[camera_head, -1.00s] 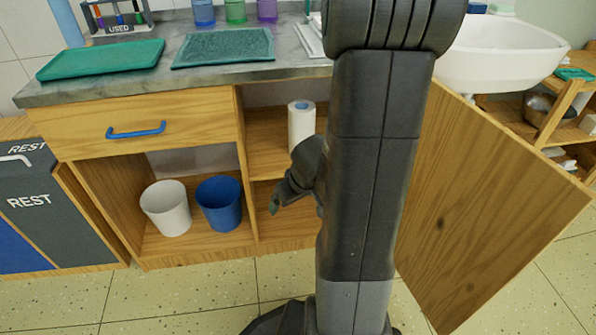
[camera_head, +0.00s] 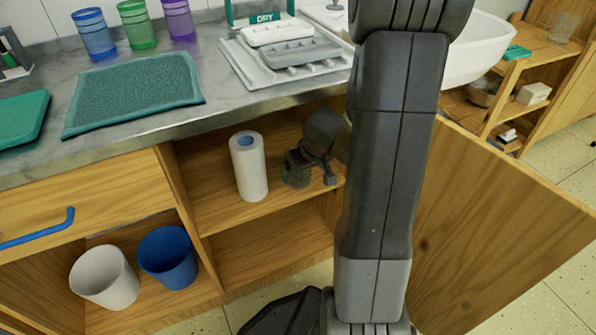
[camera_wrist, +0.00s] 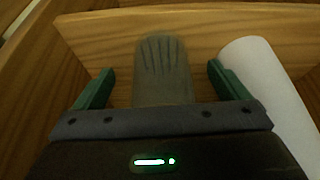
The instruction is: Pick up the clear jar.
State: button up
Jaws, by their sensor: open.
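The clear jar (camera_wrist: 163,75) stands in the wrist view between the two green fingers of my gripper (camera_wrist: 161,72), with a gap on either side. It is a greyish see-through shape with dark vertical lines near its top. In the head view, the jar (camera_head: 296,174) shows partly on the upper shelf of the open cabinet, right of a white paper roll. My gripper in the head view (camera_head: 308,165) is inside that compartment at the jar, largely hidden by its own dark wrist. The gripper is open and does not hold the jar.
The white paper roll (camera_head: 249,170) stands close beside the gripper; it fills the right of the wrist view (camera_wrist: 262,95). The counter (camera_head: 150,125) overhangs the shelf. An open cabinet door (camera_head: 490,220) is at right. White (camera_head: 105,280) and blue (camera_head: 168,258) bins sit lower left.

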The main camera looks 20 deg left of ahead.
jog(key=w+a, duration=0.3)
jog(key=shift+a, duration=0.3)
jog(key=shift+a+f+b, duration=0.1)
jog(key=shift+f+b, duration=0.55)
jog(key=shift+b, duration=0.35)
jog(key=shift+r, duration=0.1)
jog(key=c, duration=1.1)
jog(key=shift+r, duration=0.1)
